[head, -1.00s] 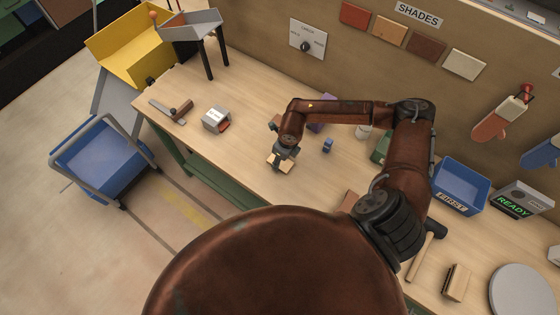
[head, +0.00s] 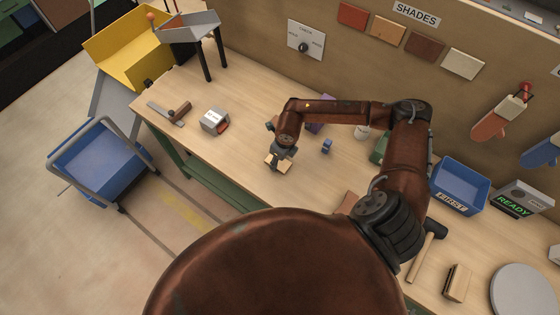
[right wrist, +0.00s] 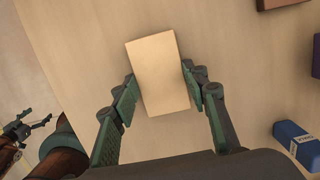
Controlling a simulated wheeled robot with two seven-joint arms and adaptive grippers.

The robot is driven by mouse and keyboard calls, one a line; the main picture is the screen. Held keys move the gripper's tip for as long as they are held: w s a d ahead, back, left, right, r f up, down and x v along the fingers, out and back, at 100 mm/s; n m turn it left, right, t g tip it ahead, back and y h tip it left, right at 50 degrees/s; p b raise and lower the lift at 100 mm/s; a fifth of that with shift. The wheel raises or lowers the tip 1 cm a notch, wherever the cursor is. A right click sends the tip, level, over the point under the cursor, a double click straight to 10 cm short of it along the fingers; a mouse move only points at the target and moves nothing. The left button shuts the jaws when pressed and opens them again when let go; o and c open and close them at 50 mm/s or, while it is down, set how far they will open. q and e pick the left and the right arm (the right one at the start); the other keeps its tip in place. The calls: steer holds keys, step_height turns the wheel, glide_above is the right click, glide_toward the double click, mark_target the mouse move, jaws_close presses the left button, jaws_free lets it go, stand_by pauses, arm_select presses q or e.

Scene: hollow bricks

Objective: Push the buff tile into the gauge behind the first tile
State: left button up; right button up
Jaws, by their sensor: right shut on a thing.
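The buff tile (head: 278,163) is at my right gripper (head: 278,160), over the middle of the bench. In the right wrist view the tile (right wrist: 158,73) sits between the two fingers of the right gripper (right wrist: 160,82), which is shut on its long sides. I cannot tell whether it touches the bench. The gauge (head: 214,119), a grey box with a pale label, stands to the left of the gripper. A reddish tile (head: 222,128) shows at its open side. My left gripper (right wrist: 28,128) shows small at the lower left of the right wrist view, its fingers apart and empty.
A brown-handled tool (head: 180,112) lies beyond the gauge. The bench between gripper and gauge is clear. A blue bin (head: 459,186) stands far right.

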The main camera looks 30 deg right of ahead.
mark_target(263, 154)
steer(key=shift+w+a+f, duration=0.15)
steer(key=shift+w, duration=0.2)
steer(key=shift+w+a+b, duration=0.1)
steer(key=shift+w+b, duration=0.1)
steer(key=shift+b, duration=0.1)
steer(key=shift+w+a+b, duration=0.3)
steer(key=shift+w+b, duration=0.05)
steer(key=shift+w, duration=0.3)
steer(key=shift+w+a+b, duration=0.25)
steer(key=shift+w+b, duration=0.1)
steer(key=shift+w, duration=0.3)
steer(key=shift+w+a, duration=0.15)
steer(key=shift+w, duration=0.2)
steer(key=shift+w+a+b, duration=0.1)
steer(key=shift+w+b, duration=0.25)
steer(key=shift+b, duration=0.05)
steer(key=shift+w+a+f, duration=0.1)
steer(key=shift+w+a, duration=0.05)
steer(key=shift+w, duration=0.1)
steer(key=shift+w+a+b, duration=0.15)
steer(key=shift+w+b, duration=0.2)
steer(key=shift+w, duration=0.1)
steer(key=shift+w+a, duration=0.1)
steer(key=shift+w, duration=0.1)
